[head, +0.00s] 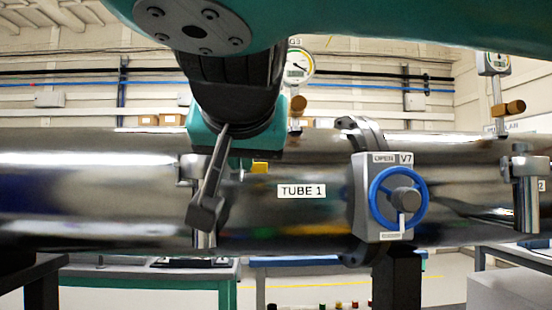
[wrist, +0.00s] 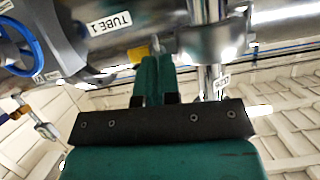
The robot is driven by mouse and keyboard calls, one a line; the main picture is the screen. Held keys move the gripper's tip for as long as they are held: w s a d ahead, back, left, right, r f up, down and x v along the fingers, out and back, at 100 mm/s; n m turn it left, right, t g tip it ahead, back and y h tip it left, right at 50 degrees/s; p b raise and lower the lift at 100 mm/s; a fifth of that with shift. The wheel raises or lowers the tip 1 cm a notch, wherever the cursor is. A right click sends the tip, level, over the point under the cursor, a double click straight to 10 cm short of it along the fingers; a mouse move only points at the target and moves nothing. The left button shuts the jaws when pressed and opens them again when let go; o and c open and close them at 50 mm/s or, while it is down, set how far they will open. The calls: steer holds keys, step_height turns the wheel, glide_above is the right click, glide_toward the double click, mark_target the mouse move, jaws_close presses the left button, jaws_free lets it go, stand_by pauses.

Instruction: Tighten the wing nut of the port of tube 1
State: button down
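Tube 1, a long shiny metal tube with a "TUBE 1" label (head: 301,191), runs across the head view; the label shows upside down in the wrist view (wrist: 110,23). A silver port (wrist: 212,42) stands beside my fingers, and its lower part shows in the head view (head: 205,238). A small yellow part (head: 260,167), perhaps the wing nut, sits between port and label; it also shows beside my fingertips (wrist: 138,53). My gripper's teal fingers (wrist: 155,62) are close together, tips at a small grey fitting. Whether they pinch anything is unclear. My arm hides them in the head view.
Valve V7 (head: 382,215), with a blue handwheel and an "OPEN" sign, is right of the label. Another silver port (head: 526,180) stands at the far right. Gauges (head: 298,66) rise above the tube. A green bench (head: 150,280) is below left.

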steer(key=shift+w+d+f+m+t+y+b, duration=0.1)
steer(key=shift+d+f+m+t+y+b, duration=0.6)
steer(key=shift+m+b, duration=3.3)
steer(key=shift+s+a+f+m+t+y+b, duration=0.2)
steer(key=shift+m+t+y+b, duration=1.05)
steer(key=shift+m+b, duration=2.7)
steer(key=shift+w+d+f+m+t+y+b, duration=0.2)
steer(key=shift+f+m+t+y+b, duration=1)
steer(key=shift+b, duration=4.7)
steer(key=shift+r+m+g+y, duration=0.25)
steer(key=shift+r+m+g, duration=0.4)
steer(key=shift+m, duration=0.4)
steer(key=c, duration=1.6)
jaws_free()
steer(key=b+v, duration=0.3)
steer(key=v, duration=1.4)
steer(key=shift+s, duration=0.25)
